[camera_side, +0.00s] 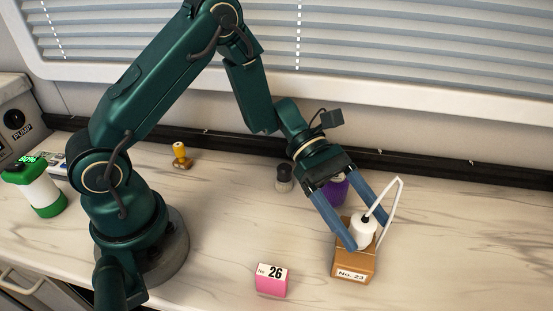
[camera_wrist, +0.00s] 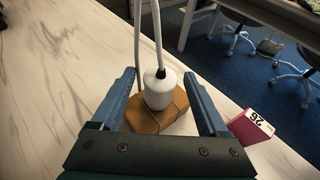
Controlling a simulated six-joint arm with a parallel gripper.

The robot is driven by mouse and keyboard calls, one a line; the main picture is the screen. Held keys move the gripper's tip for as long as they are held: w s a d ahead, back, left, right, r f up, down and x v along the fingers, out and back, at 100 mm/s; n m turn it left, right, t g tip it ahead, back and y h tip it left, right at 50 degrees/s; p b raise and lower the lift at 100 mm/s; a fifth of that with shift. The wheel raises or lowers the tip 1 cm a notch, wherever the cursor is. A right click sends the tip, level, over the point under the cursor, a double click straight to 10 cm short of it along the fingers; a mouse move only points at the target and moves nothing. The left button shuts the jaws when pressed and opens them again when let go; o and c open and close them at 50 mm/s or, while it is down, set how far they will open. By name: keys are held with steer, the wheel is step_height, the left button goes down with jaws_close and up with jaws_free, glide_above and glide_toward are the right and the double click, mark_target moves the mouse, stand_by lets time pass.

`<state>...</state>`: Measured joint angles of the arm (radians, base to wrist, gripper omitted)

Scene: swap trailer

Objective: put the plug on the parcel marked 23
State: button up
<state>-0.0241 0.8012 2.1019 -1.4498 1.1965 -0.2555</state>
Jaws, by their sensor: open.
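The white plug (camera_side: 363,229) with its white cord is on top of the brown parcel marked No. 23 (camera_side: 351,266). In the wrist view the plug (camera_wrist: 159,88) stands upright over the parcel (camera_wrist: 150,120), with the cord rising from it. My gripper (camera_side: 368,236) is open, with its blue fingers on either side of the plug. In the wrist view my gripper (camera_wrist: 164,103) shows gaps between both fingers and the plug. The exact contact under the plug is partly hidden.
A pink box marked 26 (camera_side: 271,281) stands left of the parcel. A purple object (camera_side: 336,190) is partly hidden behind my gripper. A dark-topped grey object (camera_side: 284,178) and a yellow stamp-like object (camera_side: 181,156) stand farther back. The counter at right is clear.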

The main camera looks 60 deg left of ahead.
steer(key=a+r, duration=0.4)
steer(key=r, duration=0.5)
steer(key=s+a+m+t+y, duration=0.1)
steer(key=s+a+m+y, duration=0.4)
steer(key=s+m+y, duration=0.55)
steer(key=s+a+m+t+y, duration=0.2)
steer(key=a+m+t+y, duration=0.1)
steer(key=a+m, duration=0.3)
steer(key=shift+s+a+r+m+t, duration=0.2)
steer(key=shift+a+r+m+t, duration=0.1)
steer(key=shift+m+t, duration=0.5)
